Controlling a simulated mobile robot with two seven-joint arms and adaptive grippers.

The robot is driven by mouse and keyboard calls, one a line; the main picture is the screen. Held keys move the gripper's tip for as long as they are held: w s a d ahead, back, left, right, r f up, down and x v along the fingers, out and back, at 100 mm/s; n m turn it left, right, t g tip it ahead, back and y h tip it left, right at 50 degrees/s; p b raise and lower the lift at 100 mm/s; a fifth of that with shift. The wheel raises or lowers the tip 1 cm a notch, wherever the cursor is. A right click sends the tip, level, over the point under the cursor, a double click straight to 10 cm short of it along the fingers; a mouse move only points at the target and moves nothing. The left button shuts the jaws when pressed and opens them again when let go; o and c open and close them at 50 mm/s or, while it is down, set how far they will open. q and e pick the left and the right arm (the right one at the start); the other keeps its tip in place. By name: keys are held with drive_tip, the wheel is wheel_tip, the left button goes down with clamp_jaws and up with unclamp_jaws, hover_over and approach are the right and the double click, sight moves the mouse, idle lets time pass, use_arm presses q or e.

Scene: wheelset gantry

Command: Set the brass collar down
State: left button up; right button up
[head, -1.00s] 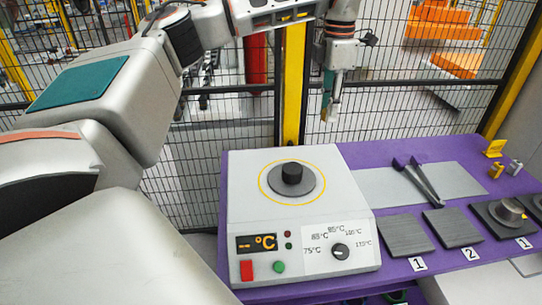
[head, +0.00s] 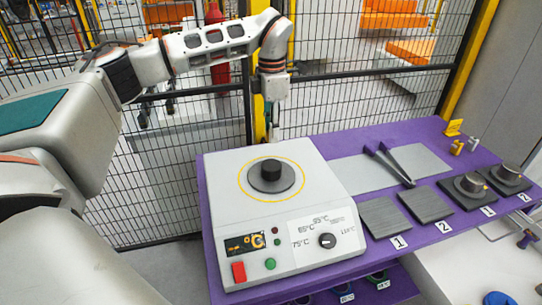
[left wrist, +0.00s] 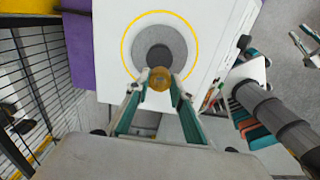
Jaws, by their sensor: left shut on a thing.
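My left gripper (head: 273,133) points down just beyond the back edge of the white heater in the head view. In the left wrist view its two fingertips (left wrist: 159,80) are shut on the brass collar (left wrist: 158,75), a small gold ring. The collar appears in line with the heater's grey disc there, but its height is unclear. In the head view I cannot make out the collar clearly.
The white heater (head: 320,205) has a dark hub (head: 271,169) on a disc inside a yellow ring. Tongs (head: 390,163) lie on a grey mat. Two bare dark plates (head: 384,217) (head: 425,204) and two plates with metal parts (head: 473,183) (head: 505,171) stand right. A mesh fence (head: 340,105) runs behind.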

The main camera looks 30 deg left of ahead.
use_arm(q)
hover_over(271, 164)
wheel_tip(271, 164, down, 6)
drive_tip(key=shift+s+d+r, duration=0.1)
drive_tip(key=shift+r, duration=0.15)
wheel_tip(271, 164, down, 3)
drive_tip(key=shift+f, duration=0.2)
drive_tip(key=shift+f, duration=0.2)
drive_tip(key=o, duration=1.1)
